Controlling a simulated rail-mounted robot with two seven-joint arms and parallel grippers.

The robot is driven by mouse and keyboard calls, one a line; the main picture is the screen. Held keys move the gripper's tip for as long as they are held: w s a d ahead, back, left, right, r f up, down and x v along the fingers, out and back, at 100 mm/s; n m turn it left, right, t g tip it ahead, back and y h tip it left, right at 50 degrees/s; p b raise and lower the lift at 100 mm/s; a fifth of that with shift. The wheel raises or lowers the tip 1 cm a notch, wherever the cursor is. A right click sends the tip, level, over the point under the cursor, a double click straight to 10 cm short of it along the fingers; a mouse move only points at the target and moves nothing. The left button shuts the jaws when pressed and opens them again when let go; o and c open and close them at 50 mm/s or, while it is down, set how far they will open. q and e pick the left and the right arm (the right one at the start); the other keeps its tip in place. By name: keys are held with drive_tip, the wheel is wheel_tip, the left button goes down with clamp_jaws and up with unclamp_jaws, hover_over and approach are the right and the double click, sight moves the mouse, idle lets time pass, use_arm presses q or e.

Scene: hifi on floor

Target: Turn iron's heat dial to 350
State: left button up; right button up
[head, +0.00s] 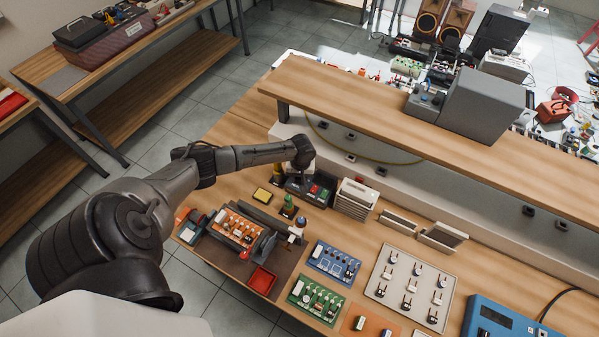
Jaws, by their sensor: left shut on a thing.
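A dark box with a red and a green patch on its front, which looks like the iron's station (318,192), stands on the workbench below the shelf. My left arm reaches in from the left, and my left gripper (297,179) points down at the left part of this box. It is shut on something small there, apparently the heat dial. The fingertips and the dial are too small and too hidden to make out, and I cannot read the dial's setting. A yellow-and-black holder (277,173) stands just left of the gripper. My right gripper is not in view.
A raised wooden shelf (400,125) with a grey box (480,105) runs behind the gripper. A beige finned block (355,198) stands close on the right. A brown mat (215,262), a blue board (334,262) and a green board (316,300) lie in front.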

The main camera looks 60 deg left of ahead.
sight(300, 179)
use_arm(q)
drive_tip(key=m+p, duration=0.2)
drive_tip(key=m, duration=0.2)
drive_tip(key=shift+r+m, duration=0.1)
drive_tip(key=shift+m, duration=0.2)
drive_tip(key=m+p, duration=0.1)
drive_tip(key=m, duration=0.2)
drive_tip(key=shift+m, duration=0.3)
drive_tip(key=shift+m+t, duration=0.3)
drive_tip(key=shift+m, duration=0.4)
drive_tip(key=o, duration=0.9)
drive_tip(key=shift+o, duration=0.2)
wheel_tip(300, 179, up, 14)
drive_tip(key=p, duration=0.1)
drive_tip(key=shift+d+f, duration=0.2)
drive_tip(key=shift+d, duration=0.05)
